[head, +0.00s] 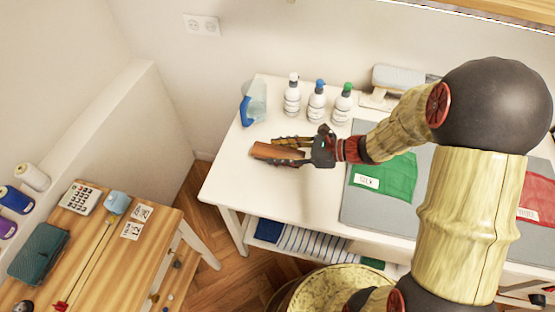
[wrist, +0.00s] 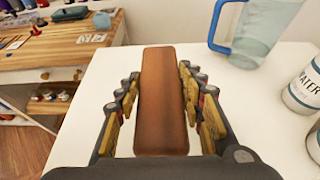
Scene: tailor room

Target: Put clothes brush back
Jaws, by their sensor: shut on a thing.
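The clothes brush (head: 278,151) shows as a brown wooden block between the fingers of my gripper (head: 292,150), over the left part of the white table (head: 238,182). In the wrist view the brush (wrist: 162,95) lies lengthwise, with a finger of my gripper (wrist: 162,100) along each side. The gripper is shut on it. The brush's bristles are hidden underneath. I cannot tell whether the brush touches the table.
A blue-handled jug (head: 253,103) and several white bottles (head: 316,101) stand behind my gripper. A grey mat (head: 360,205) with a green cloth (head: 392,176) lies to the right. A wooden desk (head: 88,250) stands across a gap at the left.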

